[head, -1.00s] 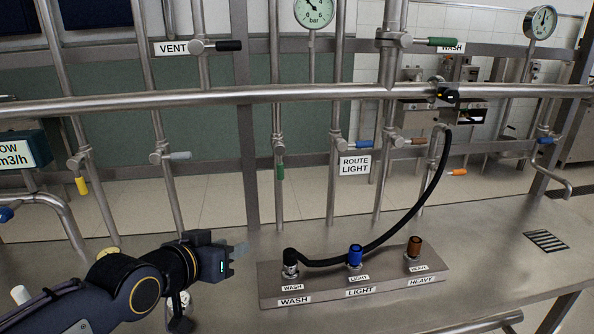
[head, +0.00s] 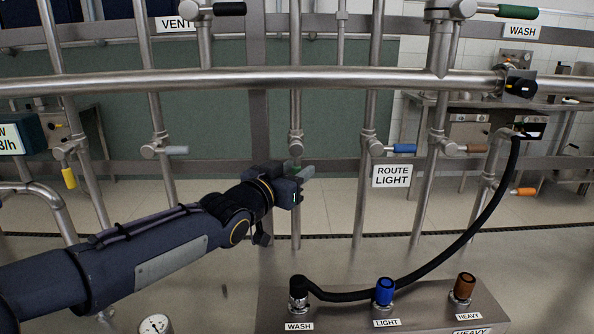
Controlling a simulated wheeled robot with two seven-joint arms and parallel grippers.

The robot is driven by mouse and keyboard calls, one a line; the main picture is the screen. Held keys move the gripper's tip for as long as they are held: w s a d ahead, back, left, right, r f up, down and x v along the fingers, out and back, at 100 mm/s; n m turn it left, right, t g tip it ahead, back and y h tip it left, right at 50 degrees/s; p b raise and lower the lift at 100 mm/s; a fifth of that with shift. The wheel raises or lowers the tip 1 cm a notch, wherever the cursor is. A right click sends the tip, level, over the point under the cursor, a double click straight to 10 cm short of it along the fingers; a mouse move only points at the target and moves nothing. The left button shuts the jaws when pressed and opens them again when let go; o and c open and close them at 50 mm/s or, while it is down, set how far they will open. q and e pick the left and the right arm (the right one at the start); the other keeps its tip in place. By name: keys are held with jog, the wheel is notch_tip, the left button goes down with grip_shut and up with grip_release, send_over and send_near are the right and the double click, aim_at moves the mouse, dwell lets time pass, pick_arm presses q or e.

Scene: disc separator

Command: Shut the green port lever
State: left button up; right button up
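A green-handled lever hangs on the upright pipe whose valve body (head: 295,146) shows just above my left gripper (head: 303,173). The gripper reaches in from the left at the lever's height, and its head covers most or all of the handle. Whether the fingers touch the lever, and whether they are open or shut, I cannot make out. A second green lever (head: 517,12) lies level at the top right, above the WASH sign (head: 520,29). My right gripper is not in view.
A thick horizontal pipe (head: 400,80) crosses above the gripper. A black hose (head: 455,245) curves from the wash port to the right. Blue (head: 404,148) and orange (head: 525,192) levers sit to the right, a yellow one (head: 69,178) to the left. Below is the port block (head: 345,310).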

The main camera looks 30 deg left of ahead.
pick_arm(q)
jog(key=shift+w, duration=0.35)
grip_shut()
